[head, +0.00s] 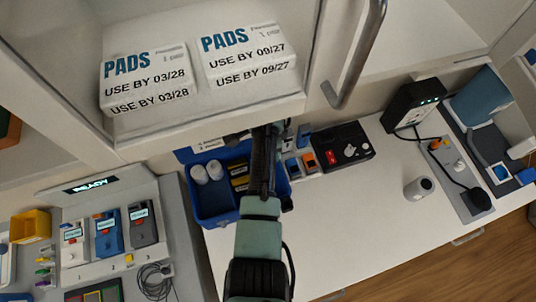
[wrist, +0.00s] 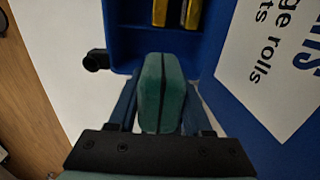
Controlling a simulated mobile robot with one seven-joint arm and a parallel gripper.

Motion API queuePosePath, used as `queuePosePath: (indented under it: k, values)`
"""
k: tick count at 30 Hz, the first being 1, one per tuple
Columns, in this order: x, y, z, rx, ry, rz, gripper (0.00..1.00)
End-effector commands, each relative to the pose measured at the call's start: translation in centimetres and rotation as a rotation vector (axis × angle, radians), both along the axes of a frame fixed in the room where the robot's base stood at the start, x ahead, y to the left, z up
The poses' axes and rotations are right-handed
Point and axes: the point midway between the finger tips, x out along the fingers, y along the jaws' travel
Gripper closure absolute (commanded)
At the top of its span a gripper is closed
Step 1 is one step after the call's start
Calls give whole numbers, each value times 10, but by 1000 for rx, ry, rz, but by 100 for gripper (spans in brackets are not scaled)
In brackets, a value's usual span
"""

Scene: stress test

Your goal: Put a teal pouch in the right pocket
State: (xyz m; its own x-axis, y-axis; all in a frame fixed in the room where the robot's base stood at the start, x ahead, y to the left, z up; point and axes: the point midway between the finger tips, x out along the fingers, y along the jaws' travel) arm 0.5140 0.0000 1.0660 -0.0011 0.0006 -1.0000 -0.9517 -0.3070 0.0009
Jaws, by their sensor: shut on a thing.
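My gripper (wrist: 161,98) is shut on a teal pouch (wrist: 152,82), which stands between the two dark blue fingers in the wrist view. Beyond the pouch is an open blue case (wrist: 125,55), with yellow-topped items (wrist: 160,10) inside at the top. In the head view the blue case (head: 217,218) lies on the counter, with white rolls (head: 206,172) and yellow-black packs (head: 239,176) in its compartments. My arm crosses the case there and hides its right part and the pouch. I cannot tell the right pocket's contents.
A white label (wrist: 270,65) shows on the case at right in the wrist view. Two PADS boxes (head: 145,78) sit on a shelf above. A black box (head: 345,145), a grey-topped cylinder (head: 418,188) and a charging station (head: 105,240) flank the case. The white counter (head: 350,235) has free room.

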Motion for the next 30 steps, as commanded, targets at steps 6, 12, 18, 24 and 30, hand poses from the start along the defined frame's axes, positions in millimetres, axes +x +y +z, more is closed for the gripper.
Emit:
queuePosePath:
  k: [6,12,18,24,30]
  values:
    - [0,0,-17,0,0,0,100]
    - [0,0,-34,0,0,1,100]
    - [0,0,-44,0,-1,2,100]
    - [-1,0,-42,0,0,2,100]
    - [0,0,-41,0,0,2,100]
